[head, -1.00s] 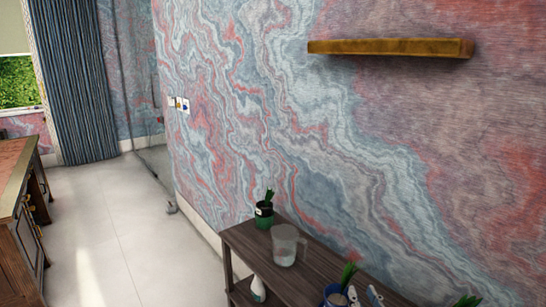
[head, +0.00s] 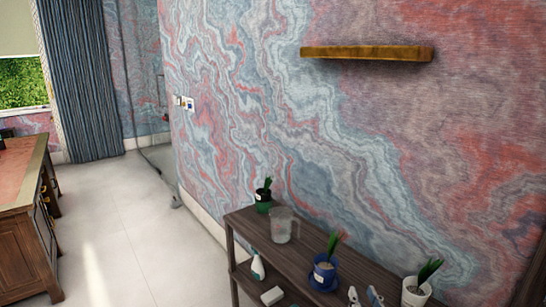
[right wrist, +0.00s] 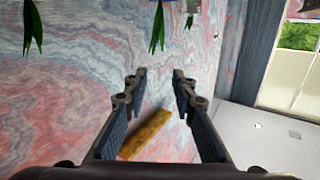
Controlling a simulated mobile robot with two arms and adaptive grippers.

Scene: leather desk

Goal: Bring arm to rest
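My right gripper (right wrist: 158,72) shows in the right wrist view, with its two dark fingers spread apart and nothing between the tips. Beyond the fingers are the marbled wall and a yellow-brown wall shelf (right wrist: 146,134). That view looks turned over, with green plant leaves (right wrist: 157,28) hanging down from its top edge. I cannot make out either gripper in the head view. My left gripper is in no frame.
A dark wooden shelf unit (head: 240,230) stands along the wall. It bears a green pot (head: 264,200), a clear jug (head: 281,226), a blue pot (head: 324,274) and a white pot (head: 415,292). A desk (head: 22,245) stands left; the floor (head: 110,215) between is clear.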

